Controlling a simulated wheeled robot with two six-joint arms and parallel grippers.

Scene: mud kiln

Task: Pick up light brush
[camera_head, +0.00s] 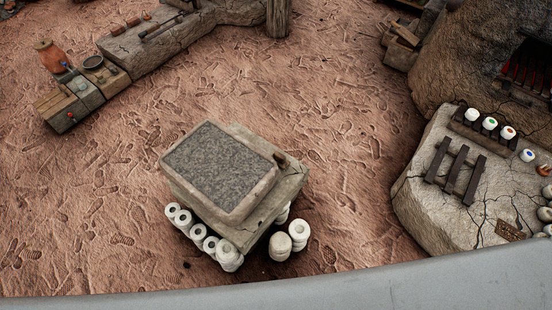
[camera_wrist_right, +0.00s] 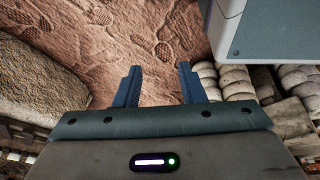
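I cannot make out a light brush for certain in either view. A small brown object (camera_head: 281,159) sits at the right edge of the grey-topped stone block, too small to identify. Thin dark tools (camera_head: 161,30) lie on the long stone ledge at the upper left. My right gripper (camera_wrist_right: 158,84) shows in the right wrist view with its two blue fingers apart and nothing between them, above the footprinted ground. My left gripper is in neither view.
The grey-topped stone block (camera_head: 222,168) stands mid-view with white rings (camera_head: 200,231) and rounded pieces around its base. A stone slab (camera_head: 455,205) at right bears a dark rack (camera_head: 456,172) and white pots (camera_head: 490,123). A kiln (camera_head: 465,55) stands behind. Open ground (camera_head: 90,215) lies left.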

